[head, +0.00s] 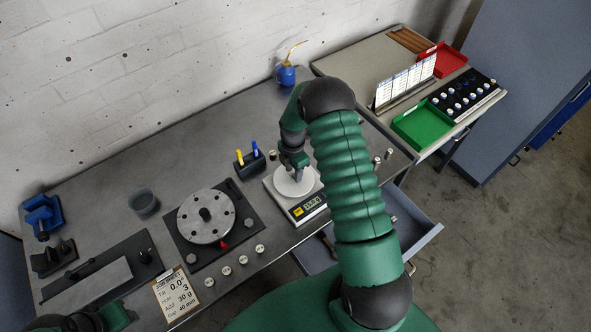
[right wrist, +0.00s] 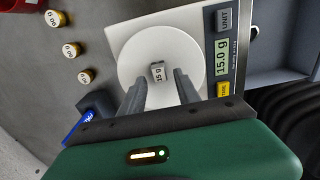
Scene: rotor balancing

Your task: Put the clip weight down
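The clip weight (right wrist: 157,71), a small grey block marked 15 g, rests on the round white pan (right wrist: 133,55) of the scale (head: 301,207). My right gripper (head: 296,173) is over the pan. In the right wrist view its two fingers (right wrist: 161,77) stand apart, wider than the weight, one on each side and close to it. I see no finger touching it. In the head view the weight is too small to tell. Part of my left arm shows at the bottom left corner; its fingers cannot be made out.
A pen holder (head: 250,164) stands left of the scale. The rotor disc (head: 206,216) is on its dark plate. Several small round weights (head: 243,256) line the bench front. An open drawer (head: 411,229) lies below right. A side table holds a green tray (head: 422,124) and red tray (head: 443,58).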

